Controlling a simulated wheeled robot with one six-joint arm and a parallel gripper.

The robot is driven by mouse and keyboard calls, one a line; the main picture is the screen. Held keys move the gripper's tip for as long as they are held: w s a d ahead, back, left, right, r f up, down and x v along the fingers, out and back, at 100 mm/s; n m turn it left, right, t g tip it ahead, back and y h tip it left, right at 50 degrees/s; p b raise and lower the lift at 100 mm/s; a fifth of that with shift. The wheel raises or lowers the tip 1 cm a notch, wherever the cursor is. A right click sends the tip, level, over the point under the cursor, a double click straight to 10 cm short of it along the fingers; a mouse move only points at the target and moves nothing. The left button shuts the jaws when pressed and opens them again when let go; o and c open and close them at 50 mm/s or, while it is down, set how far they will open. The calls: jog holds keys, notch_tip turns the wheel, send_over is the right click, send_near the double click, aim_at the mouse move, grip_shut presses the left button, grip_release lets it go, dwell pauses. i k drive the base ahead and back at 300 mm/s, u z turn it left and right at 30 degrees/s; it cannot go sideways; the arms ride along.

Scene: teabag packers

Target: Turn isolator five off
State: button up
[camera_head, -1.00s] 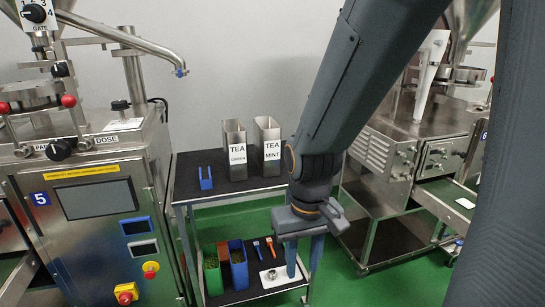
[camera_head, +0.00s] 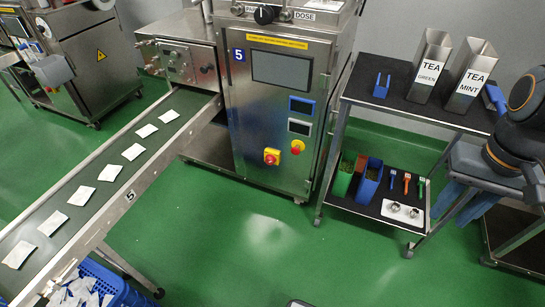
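Machine five (camera_head: 236,110) is a steel cabinet left of centre, with a blue "5" label (camera_head: 238,54). Low on its front is a red rotary knob on a yellow square plate (camera_head: 271,157), which looks like the isolator; its setting is too small to read. A red button on a yellow base (camera_head: 297,147) sits just right of it. My gripper (camera_head: 450,215) is at the right, pointing down in front of the trolley, well apart from the machine. Its two blue fingers are spread with nothing seen between them.
A conveyor (camera_head: 110,195) with several teabag packets runs from the machine to the lower left. A blue crate (camera_head: 125,293) stands below it. A two-shelf trolley (camera_head: 385,110) with tea tins stands right of the machine. Green floor (camera_head: 240,240) in front is clear.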

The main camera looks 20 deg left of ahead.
aim_at(270, 159)
jog(key=u, duration=1.9)
jog(key=i, duration=0.2)
jog(key=z, duration=0.7)
